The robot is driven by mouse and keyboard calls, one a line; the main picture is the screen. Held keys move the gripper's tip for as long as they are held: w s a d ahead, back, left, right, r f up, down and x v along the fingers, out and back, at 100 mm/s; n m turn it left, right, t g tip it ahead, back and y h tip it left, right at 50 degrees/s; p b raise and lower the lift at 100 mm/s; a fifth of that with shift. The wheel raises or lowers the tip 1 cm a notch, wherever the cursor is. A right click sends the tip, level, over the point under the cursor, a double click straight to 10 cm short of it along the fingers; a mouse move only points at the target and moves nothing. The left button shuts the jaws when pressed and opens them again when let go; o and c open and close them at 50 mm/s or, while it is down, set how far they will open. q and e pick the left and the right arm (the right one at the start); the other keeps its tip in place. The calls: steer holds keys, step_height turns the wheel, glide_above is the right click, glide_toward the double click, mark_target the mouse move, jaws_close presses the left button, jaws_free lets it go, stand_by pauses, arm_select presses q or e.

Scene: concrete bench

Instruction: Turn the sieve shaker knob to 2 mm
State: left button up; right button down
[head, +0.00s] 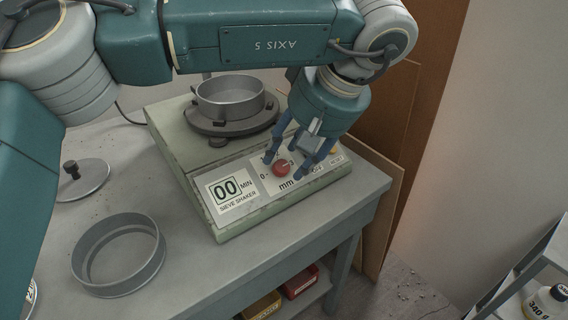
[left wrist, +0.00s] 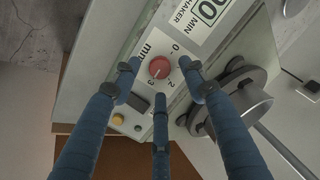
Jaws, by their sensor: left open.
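The sieve shaker (head: 180,150) is a pale green box on the bench with a sloped front panel. Its red knob (head: 281,169) is on that panel above the "mm" label. In the left wrist view the red knob (left wrist: 159,68) has 0, 2 and 3 printed around it; its pointer is too small to read surely. My left gripper (head: 284,166) comes down from above with its blue fingers spread around the knob. In the left wrist view the three fingers of the left gripper (left wrist: 159,77) stand open, apparently clear of the knob. My right gripper is not in view.
A metal sieve pan (head: 230,98) sits on the shaker's round plate. A loose sieve ring (head: 119,281) and a lid with a black knob (head: 84,188) lie on the grey bench (head: 200,268). Red and yellow bins (head: 300,282) are underneath. A shelf with a bottle (head: 545,302) stands at right.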

mark_target(283, 167)
arm_select(q)
steer(key=shift+x, duration=1.5)
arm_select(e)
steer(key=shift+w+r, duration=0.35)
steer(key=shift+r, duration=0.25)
arm_select(q)
steer(key=shift+c, duration=0.5)
jaws_close()
steer(key=shift+n, duration=0.3)
steer(key=n, duration=0.2)
steer(key=shift+s+f+n, duration=0.1)
steer(key=shift+n, duration=0.2)
steer(key=n+h+b, duration=0.1)
steer(key=n+b, duration=0.2)
steer(key=n, duration=0.3)
steer(key=shift+n, duration=0.4)
steer(key=shift+s+n+t+b, duration=0.1)
steer(key=shift+n+t+b, duration=0.3)
steer(key=shift+n, duration=0.2)
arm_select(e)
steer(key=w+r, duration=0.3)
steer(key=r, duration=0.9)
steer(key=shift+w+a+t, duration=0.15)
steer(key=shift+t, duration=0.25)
